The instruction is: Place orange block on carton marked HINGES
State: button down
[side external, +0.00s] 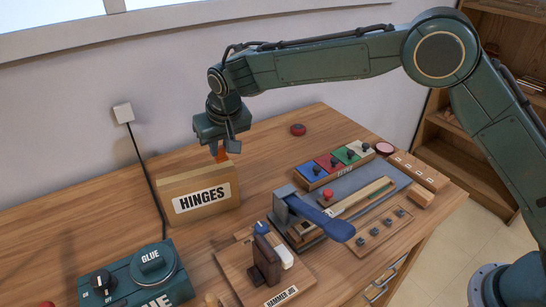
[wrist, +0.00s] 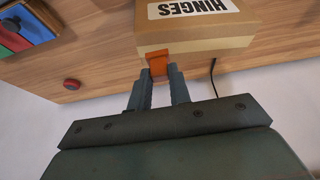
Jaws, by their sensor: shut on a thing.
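The carton marked HINGES (side external: 198,193) is a tan box standing upright on the bench. In the wrist view the carton (wrist: 200,32) is at the top, with its label upside down. My gripper (side external: 222,149) points down at the carton's back right top edge. It is shut on the orange block (side external: 221,156). In the wrist view the orange block (wrist: 158,62) is between the fingertips of my gripper (wrist: 160,72) and overlaps the carton's edge. I cannot tell whether the block touches the carton.
A teal GLUE unit (side external: 150,270) stands front left. Coloured switch panels (side external: 335,165) are to the right. A red button (side external: 298,129) sits at the back; bench around it is clear.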

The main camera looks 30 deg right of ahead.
aim_at(222, 155)
jog(key=shift+f, duration=1.6)
jog(key=c, duration=1.3)
grip_release()
jog(key=shift+f, duration=0.1)
jog(key=v, duration=1.2)
